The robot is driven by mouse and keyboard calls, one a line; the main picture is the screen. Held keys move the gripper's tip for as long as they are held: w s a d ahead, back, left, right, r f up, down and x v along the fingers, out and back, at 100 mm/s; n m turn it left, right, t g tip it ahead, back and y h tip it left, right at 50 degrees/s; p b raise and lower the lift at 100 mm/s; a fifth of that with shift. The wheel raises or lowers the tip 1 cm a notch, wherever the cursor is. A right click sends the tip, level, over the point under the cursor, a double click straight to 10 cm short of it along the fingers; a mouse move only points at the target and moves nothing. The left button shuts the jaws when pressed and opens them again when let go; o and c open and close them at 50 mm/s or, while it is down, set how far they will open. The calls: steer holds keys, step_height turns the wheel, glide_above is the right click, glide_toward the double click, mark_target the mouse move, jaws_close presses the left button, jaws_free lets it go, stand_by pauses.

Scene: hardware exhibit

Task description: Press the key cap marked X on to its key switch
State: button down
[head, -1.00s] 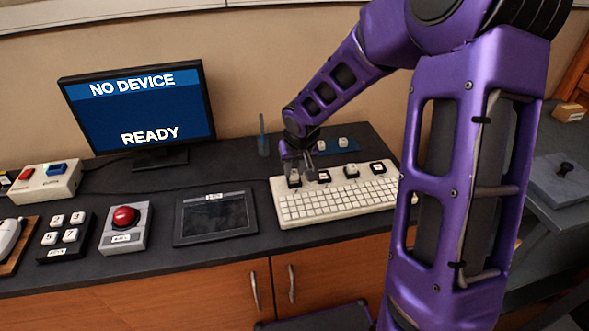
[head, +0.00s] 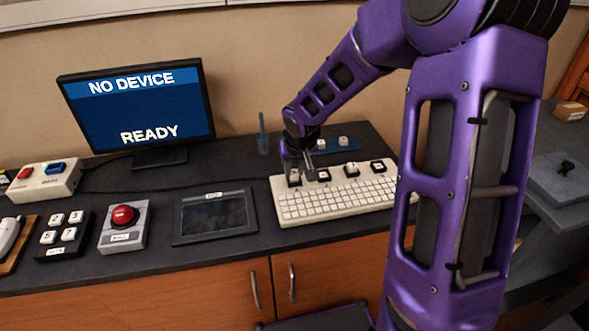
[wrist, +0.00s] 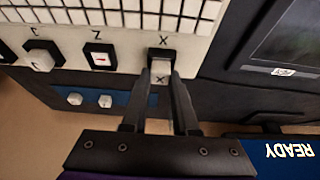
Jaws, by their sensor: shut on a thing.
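My gripper (wrist: 159,84) is shut on a white key cap (wrist: 160,76) marked X, seen between the fingertips in the wrist view. The black key switch (wrist: 160,54) under the printed X shows just beyond the cap. I cannot tell whether the cap touches the switch. In the head view my gripper (head: 301,165) points down over the leftmost black switch (head: 294,181), at the back left of the white keyboard (head: 283,217). The cap is mostly hidden there by the fingers.
The Z switch (wrist: 99,57) stands beside it, and a white cap (wrist: 42,57) sits at the C place. Two loose caps lie on a blue mat (wrist: 135,103) behind. A dark tablet (head: 215,216) and a monitor (head: 137,108) stand to the left in the head view.

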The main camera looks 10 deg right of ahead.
steer(key=shift+f, duration=0.1)
steer(key=shift+c, duration=0.6)
jaws_free()
steer(key=shift+r+p, duration=3)
steer(key=shift+r, duration=0.5)
steer(key=shift+w, duration=0.1)
